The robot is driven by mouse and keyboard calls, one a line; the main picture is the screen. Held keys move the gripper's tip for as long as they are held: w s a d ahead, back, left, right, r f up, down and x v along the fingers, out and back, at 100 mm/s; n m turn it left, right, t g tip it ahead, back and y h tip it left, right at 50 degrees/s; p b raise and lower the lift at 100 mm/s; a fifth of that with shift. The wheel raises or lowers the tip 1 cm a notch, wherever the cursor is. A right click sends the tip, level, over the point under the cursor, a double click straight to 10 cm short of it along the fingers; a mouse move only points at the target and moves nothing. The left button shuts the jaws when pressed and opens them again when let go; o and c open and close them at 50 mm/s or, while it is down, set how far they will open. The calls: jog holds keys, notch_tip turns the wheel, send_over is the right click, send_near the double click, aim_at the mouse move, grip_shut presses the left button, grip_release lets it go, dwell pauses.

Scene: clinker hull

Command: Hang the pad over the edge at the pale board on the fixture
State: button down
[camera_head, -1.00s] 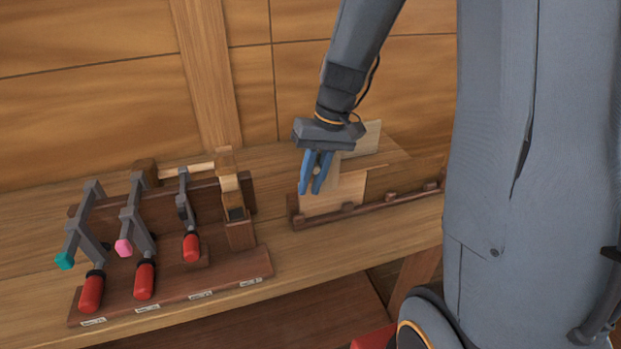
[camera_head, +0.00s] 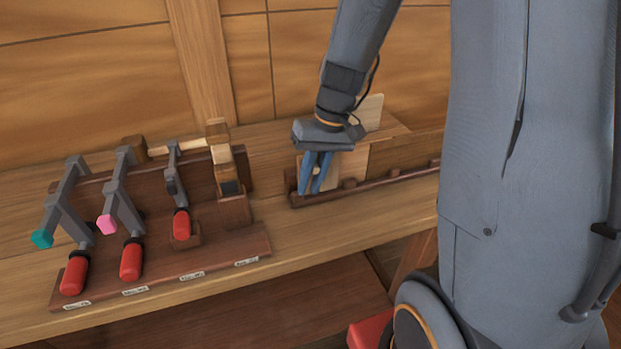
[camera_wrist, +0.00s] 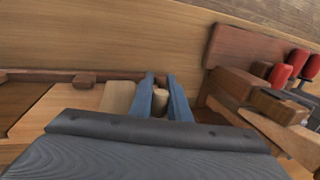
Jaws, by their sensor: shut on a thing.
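My gripper (camera_head: 312,188) points down at the left end of the dark ridged rail fixture (camera_head: 390,177). Its blue fingers are shut on a small tan knob-like piece (camera_wrist: 160,100), which also shows between them in the head view (camera_head: 317,170). It may be part of the pad; its rest is hidden by the fingers and wrist. A pale board (camera_head: 352,165) stands behind the rail, just right of the fingers. A paler panel (camera_head: 372,112) rises behind my wrist. In the wrist view a pale piece (camera_wrist: 118,97) lies just left of the fingers.
A dark stand with several red-handled clamps (camera_head: 130,262) fills the bench to the left, with a wooden post (camera_head: 228,165) nearest my gripper. A plank wall (camera_head: 90,80) stands behind. Bare bench (camera_head: 340,222) lies in front of the rail.

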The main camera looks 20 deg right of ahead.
aim_at(317, 165)
jog(key=shift+f, duration=0.3)
dwell(0.5)
jog(key=c, duration=1.6)
grip_release()
jog(key=shift+b+v, duration=0.6)
jog(key=shift+v, duration=3.35)
jog(key=s+f+h, duration=0.1)
jog(key=s+f, duration=0.1)
jog(key=s, duration=0.1)
jog(key=s+a+f+h, duration=0.1)
jog(key=s+f, duration=0.2)
jog(key=s+f+h, duration=0.1)
jog(key=s+f, duration=0.1)
jog(key=s, duration=0.1)
jog(key=shift+s+a+f+t, duration=0.15)
jog(key=shift+s+t, duration=0.1)
jog(key=shift+t, duration=0.15)
